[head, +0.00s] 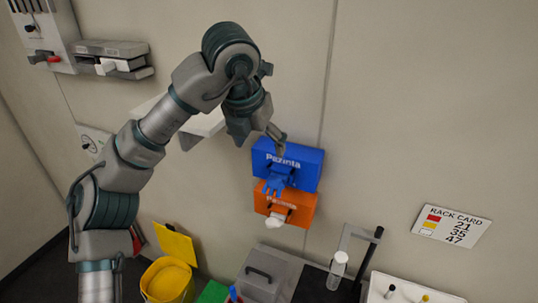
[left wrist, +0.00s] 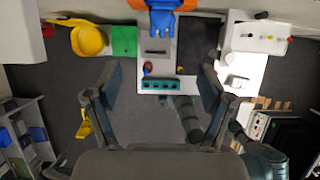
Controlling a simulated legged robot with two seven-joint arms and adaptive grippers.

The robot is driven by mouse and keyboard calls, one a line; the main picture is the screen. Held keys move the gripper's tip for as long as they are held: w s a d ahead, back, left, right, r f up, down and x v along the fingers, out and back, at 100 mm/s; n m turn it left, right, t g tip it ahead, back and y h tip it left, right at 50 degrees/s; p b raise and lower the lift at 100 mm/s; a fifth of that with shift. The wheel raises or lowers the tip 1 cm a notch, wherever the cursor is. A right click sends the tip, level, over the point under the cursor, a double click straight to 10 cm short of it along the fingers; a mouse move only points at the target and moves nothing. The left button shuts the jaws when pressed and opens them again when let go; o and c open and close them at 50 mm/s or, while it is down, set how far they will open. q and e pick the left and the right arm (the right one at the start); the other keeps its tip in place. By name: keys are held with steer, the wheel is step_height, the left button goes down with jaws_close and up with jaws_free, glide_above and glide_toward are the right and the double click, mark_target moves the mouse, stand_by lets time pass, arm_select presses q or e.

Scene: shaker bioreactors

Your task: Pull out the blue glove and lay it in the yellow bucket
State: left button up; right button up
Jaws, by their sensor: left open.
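The blue glove (head: 276,180) hangs from the front of a blue dispenser box (head: 305,168) on the wall, its fingers pointing down over the orange box. It also shows at the top of the left wrist view (left wrist: 162,20). The yellow bucket (head: 166,282) stands at the lower left with its lid raised. In the left wrist view the bucket (left wrist: 88,40) is at the upper left. My left gripper (head: 279,142) is in front of the top of the blue box, above the glove. In the left wrist view its fingers (left wrist: 160,78) are spread and empty.
An orange box (head: 300,210) with a white glove (head: 275,221) hangs under the blue one. A white shelf (head: 203,128) juts from the wall behind my arm. Below are a grey case (head: 262,272), a green square (left wrist: 124,40) and a stand with a bottle (head: 337,268).

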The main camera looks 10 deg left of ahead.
arm_select(q)
glide_toward(272, 185)
steer(key=x, duration=0.7)
steer(key=shift+w+d+f, duration=0.15)
steer(key=shift+w+d, duration=0.15)
steer(key=shift+w+a+f, duration=0.2)
steer(key=shift+a+f, duration=0.05)
steer(key=shift+f, duration=0.35)
steer(key=shift+w+a+f, duration=0.15)
steer(key=shift+w+f, duration=0.05)
steer(key=shift+s+d, duration=0.1)
steer(key=shift+d, duration=0.2)
steer(key=c, duration=0.9)
steer(key=shift+s+a, duration=0.15)
steer(key=shift+s, duration=0.05)
steer(key=shift+s+b, duration=0.35)
steer(key=shift+s, duration=0.05)
steer(key=shift+s, duration=0.15)
